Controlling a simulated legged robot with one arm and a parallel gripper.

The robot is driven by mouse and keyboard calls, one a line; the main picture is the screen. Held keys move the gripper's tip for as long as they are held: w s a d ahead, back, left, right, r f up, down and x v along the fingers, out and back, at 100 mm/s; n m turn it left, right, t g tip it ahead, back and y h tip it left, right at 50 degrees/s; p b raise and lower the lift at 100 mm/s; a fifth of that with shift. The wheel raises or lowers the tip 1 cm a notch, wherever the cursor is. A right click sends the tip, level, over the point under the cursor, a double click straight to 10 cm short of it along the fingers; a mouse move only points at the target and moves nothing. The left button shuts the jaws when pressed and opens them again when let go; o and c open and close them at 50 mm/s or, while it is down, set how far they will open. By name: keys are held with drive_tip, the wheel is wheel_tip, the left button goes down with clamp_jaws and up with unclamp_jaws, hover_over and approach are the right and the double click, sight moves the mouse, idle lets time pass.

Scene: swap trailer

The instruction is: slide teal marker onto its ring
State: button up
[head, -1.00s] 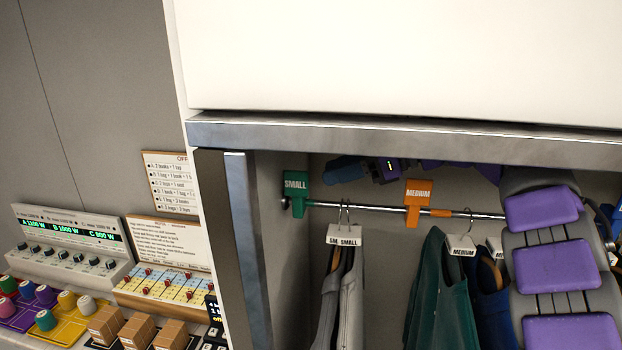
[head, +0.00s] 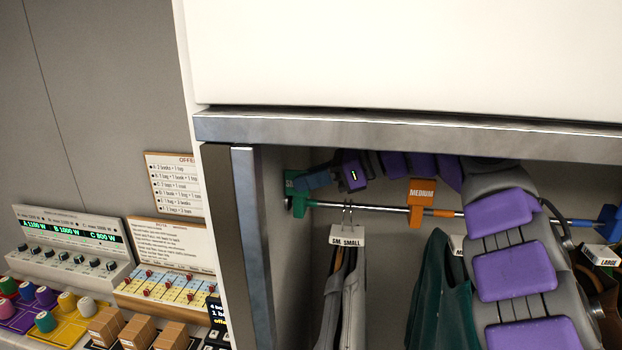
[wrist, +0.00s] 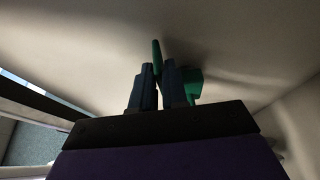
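The teal SMALL marker (head: 289,186) hangs at the left end of the metal rail in the head view, partly hidden by my gripper. It shows as green pieces in the wrist view (wrist: 194,84). Its teal ring (head: 312,204) is a short band on the rail just right of the marker, apart from the orange one. My gripper (head: 308,180) is at the marker's right side, above the rail. In the wrist view my two dark blue fingers (wrist: 158,78) stand close together with a thin green edge between them. Whether they press on it is not clear.
The orange MEDIUM marker (head: 421,203) and a blue marker (head: 606,222) sit further right on the rail. Hangers with a SM. SMALL tag (head: 347,236) and clothes hang below. The cabinet's metal top edge (head: 400,134) runs close above; its upright post (head: 252,240) is at left.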

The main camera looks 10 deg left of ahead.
drive_tip(key=shift+a+f, duration=0.15)
drive_tip(key=shift+a, duration=0.45)
clamp_jaws()
drive_tip(key=shift+d+b, duration=0.3)
drive_tip(key=shift+d, duration=0.65)
drive_tip(key=o, duration=0.6)
unclamp_jaws()
drive_tip(key=shift+w+a, duration=0.15)
drive_tip(key=shift+w, duration=0.05)
drive_tip(key=shift+s, duration=0.1)
drive_tip(key=shift+p+v, duration=0.7)
drive_tip(key=shift+v, duration=3.1)
